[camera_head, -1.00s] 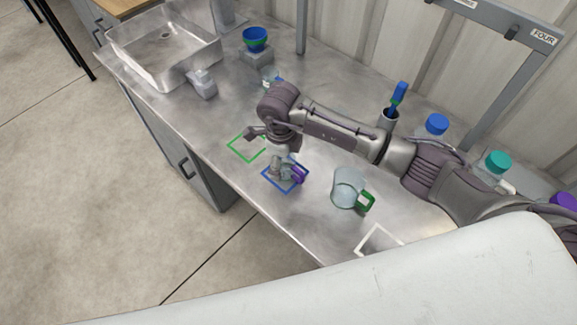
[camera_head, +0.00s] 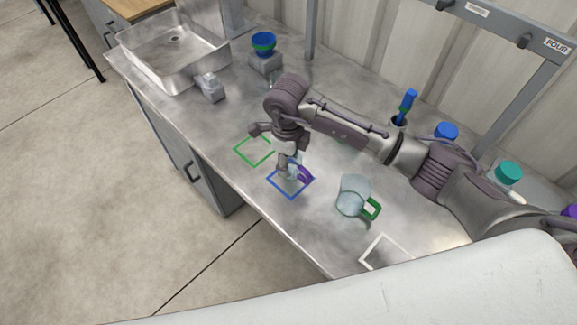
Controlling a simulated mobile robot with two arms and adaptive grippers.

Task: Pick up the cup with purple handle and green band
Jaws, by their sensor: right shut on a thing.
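The cup with the purple handle (camera_head: 305,174) is at the blue square outline (camera_head: 291,193) on the metal counter. Its clear body is mostly hidden by my right gripper (camera_head: 290,167), and I cannot make out a green band. My right gripper points down and is shut on this cup, which appears slightly above the counter. A clear cup with a green handle (camera_head: 354,196) stands apart to the right. My left gripper is not in view.
A green square outline (camera_head: 254,151) and a white one (camera_head: 386,252) mark the counter. Blue-capped (camera_head: 446,131) and teal-capped (camera_head: 508,172) containers stand behind my right arm.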

